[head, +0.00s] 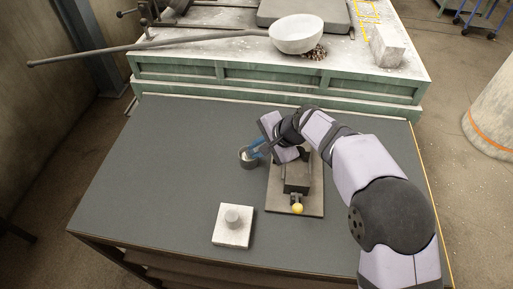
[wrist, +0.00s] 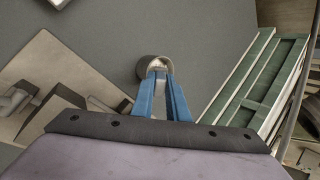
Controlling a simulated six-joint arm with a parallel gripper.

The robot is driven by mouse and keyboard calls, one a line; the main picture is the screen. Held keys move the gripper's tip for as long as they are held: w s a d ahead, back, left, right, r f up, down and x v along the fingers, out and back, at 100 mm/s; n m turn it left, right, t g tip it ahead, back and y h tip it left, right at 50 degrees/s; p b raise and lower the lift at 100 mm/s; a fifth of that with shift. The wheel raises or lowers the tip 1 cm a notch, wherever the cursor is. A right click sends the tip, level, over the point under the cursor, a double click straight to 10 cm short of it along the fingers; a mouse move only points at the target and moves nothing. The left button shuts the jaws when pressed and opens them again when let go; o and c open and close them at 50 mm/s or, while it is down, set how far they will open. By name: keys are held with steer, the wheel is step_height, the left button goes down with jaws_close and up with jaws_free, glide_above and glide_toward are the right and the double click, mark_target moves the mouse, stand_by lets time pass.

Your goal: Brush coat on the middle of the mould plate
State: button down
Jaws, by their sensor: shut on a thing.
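My gripper (wrist: 158,78) points down at a small grey cup (head: 248,158) on the table, left of the tan base board. In the wrist view its blue fingers reach the cup's mouth (wrist: 142,66). The fingers are close together, with a slim pale thing (wrist: 160,82) between them, apparently the brush; its lower end is hidden. Some pale stuff shows in the cup. A tan board (head: 310,208) carries a dark block (head: 295,184) and a yellow knob (head: 297,209). A pale square plate (head: 222,238) with a round stub lies front left. I cannot tell which is the mould plate.
A green-sided bench (head: 190,73) stands behind the table, with a long-handled ladle (head: 297,35) and a pale block (head: 386,46) on it. The left part of the dark tabletop (head: 150,180) is clear. My arm covers the table's right side.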

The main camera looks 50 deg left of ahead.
steer(key=shift+r+p, duration=2.3)
steer(key=shift+r, duration=1)
steer(key=w+d+f+b, duration=0.1)
steer(key=w+d+f, duration=0.1)
steer(key=w+d, duration=1.05)
steer(key=w+d+f+b, duration=0.1)
steer(key=w+d+f, duration=0.1)
steer(key=w+d, duration=1.05)
steer(key=s+d+b, duration=0.1)
steer(key=s+d, duration=0.2)
steer(key=d, duration=1.4)
steer(key=s+d+f, duration=0.1)
steer(key=s+d, duration=0.2)
steer(key=d, duration=1.4)
steer(key=shift+f+b, duration=0.3)
steer(key=shift+b, duration=0.1)
